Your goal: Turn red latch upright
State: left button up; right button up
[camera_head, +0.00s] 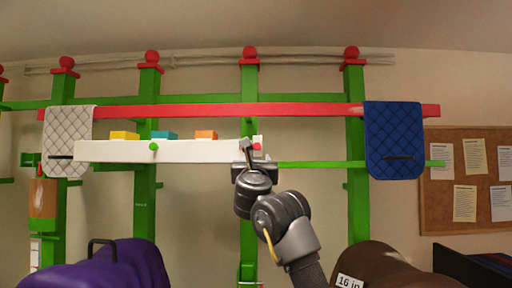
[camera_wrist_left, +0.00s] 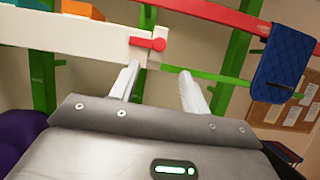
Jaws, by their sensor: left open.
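The red latch (camera_wrist_left: 148,43) lies roughly sideways on the right end of the white shelf front (camera_wrist_left: 70,36), its round end to the right. In the head view only a small red part of the latch (camera_head: 257,147) shows beside my gripper. My left gripper (camera_head: 252,146) is open and empty at that end of the shelf. In the left wrist view its two fingers (camera_wrist_left: 160,74) are spread, with their tips below the latch and apart from it in the picture. My right gripper is not in view.
Yellow (camera_head: 125,134), teal (camera_head: 164,134) and orange (camera_head: 206,134) blocks sit on the shelf. A red rail (camera_head: 300,110) runs above on green posts. A blue quilted pad (camera_head: 394,135) hangs right, a pale pad (camera_head: 68,125) left. Purple (camera_head: 120,268) and brown saddles (camera_head: 395,268) are below.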

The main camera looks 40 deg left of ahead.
aim_at(257, 147)
pick_arm(q)
jog(key=p+x, duration=0.6)
jog(key=x, duration=0.5)
jog(key=shift+s+r+p, duration=0.15)
jog(key=shift+r+p, duration=0.05)
jog(key=shift+p, duration=0.1)
